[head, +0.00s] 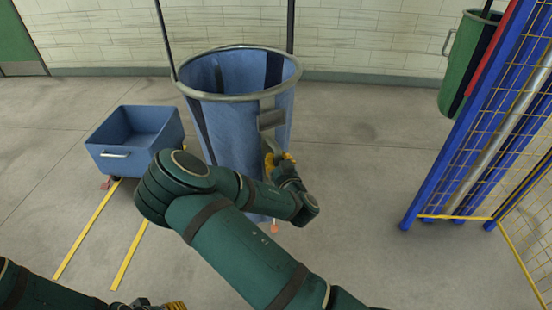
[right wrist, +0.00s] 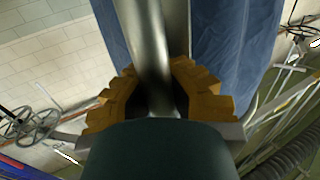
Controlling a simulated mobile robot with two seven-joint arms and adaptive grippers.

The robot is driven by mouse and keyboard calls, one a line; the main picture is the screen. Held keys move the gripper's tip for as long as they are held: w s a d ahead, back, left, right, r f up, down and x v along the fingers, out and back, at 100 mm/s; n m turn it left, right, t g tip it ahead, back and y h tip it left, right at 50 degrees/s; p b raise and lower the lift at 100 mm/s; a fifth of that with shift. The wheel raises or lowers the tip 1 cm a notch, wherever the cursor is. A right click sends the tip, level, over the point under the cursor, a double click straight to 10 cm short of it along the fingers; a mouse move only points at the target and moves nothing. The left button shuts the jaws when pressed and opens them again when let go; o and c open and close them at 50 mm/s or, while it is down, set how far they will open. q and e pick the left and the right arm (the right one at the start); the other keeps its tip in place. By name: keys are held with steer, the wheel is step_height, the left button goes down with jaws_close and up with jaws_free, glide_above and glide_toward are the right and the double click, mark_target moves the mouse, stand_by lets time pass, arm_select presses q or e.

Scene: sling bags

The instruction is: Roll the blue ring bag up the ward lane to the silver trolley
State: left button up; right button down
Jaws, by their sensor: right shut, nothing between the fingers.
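The blue ring bag (head: 225,125) stands upright in the head view, a blue cloth sack hung from a round metal ring with dark vertical bands. A grey handle plate (head: 271,119) sticks out on its near right side. My right gripper (head: 280,160), with yellow fingers, is just below this plate, close against the bag. In the right wrist view the shut fingers (right wrist: 155,95) lie in front of a silver tube (right wrist: 150,40), with blue cloth (right wrist: 235,45) behind. My left gripper (head: 172,306) barely shows at the bottom edge. I cannot identify a silver trolley.
A blue wheeled tub (head: 118,158) stands left of the bag, by two yellow floor lines (head: 90,230). A blue-framed yellow mesh cage (head: 480,150) stands at right, with a green bag (head: 465,60) beside it. Floor (head: 370,170) between bag and cage is clear.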

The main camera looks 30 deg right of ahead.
steer(key=shift+d, duration=0.1)
steer(key=shift+d, duration=1.15)
steer(key=c, duration=0.9)
jaws_free()
steer(key=shift+o, duration=0.2)
steer(key=s+a, duration=0.1)
steer(key=s, duration=0.6)
steer(key=shift+s+a, duration=0.2)
steer(key=shift+f, duration=0.1)
